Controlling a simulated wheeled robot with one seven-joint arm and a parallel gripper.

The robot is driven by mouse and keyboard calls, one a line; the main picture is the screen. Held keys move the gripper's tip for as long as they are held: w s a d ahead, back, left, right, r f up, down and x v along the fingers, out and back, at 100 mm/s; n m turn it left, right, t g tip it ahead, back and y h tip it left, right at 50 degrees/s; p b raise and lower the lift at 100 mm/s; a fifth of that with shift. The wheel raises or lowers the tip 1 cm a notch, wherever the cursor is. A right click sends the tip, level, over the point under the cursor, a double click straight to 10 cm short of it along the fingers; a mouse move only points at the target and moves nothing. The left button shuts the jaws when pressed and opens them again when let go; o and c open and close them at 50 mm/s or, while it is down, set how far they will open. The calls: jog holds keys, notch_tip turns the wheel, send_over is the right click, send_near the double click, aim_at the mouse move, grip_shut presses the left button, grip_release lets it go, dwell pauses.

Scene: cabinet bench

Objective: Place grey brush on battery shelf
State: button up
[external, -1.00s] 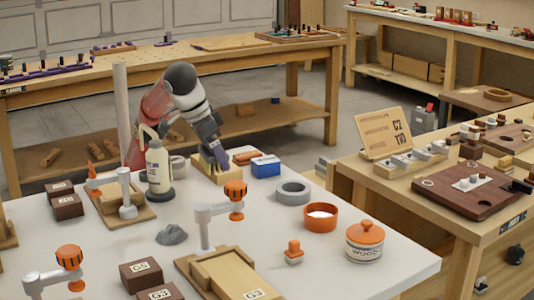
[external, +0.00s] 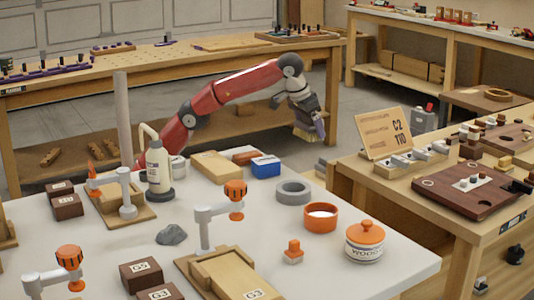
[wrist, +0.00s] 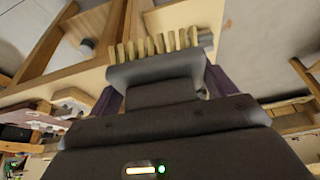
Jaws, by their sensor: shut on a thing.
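My gripper (external: 314,118) is shut on the grey brush. The brush's pale bristles (external: 306,133) show just below the gripper in the external view. In the wrist view the brush's grey body (wrist: 155,70) lies across the jaws, with its row of tan bristles along the far edge. My gripper holds the brush in the air, beyond the back edge of the white table (external: 330,265). I cannot tell for sure which surface is the battery shelf. The wooden bench behind has a lower shelf (external: 85,155), partly hidden by my arm.
A blue box (external: 265,167), a grey ring (external: 293,191), an orange bowl (external: 320,216) and a lidded jar (external: 365,241) stand on the white table. A white bottle (external: 158,167) stands near my arm. A wooden table with a sign (external: 385,132) is at the right.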

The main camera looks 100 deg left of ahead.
jog(key=b, duration=0.1)
send_over(315, 181)
jog(key=s+d, duration=0.1)
jog(key=f, duration=0.2)
jog(key=shift+n, duration=0.3)
notch_tip(315, 181, down, 14)
jog(key=b, duration=0.7)
jog(key=shift+s+f, duration=0.15)
jog(key=shift+f+b, duration=0.9)
jog(key=shift+f, duration=1.55)
jog(key=shift+f, duration=0.15)
jog(key=o, duration=0.9)
jog(key=shift+r, duration=0.45)
jog(key=p+v, duration=0.1)
jog(key=v, duration=0.4)
jog(key=p+v, duration=0.1)
jog(key=v, duration=0.5)
jog(key=shift+s+d+r+p, duration=0.1)
jog(key=shift+s+d+p, duration=0.1)
jog(key=shift+d+p, duration=0.15)
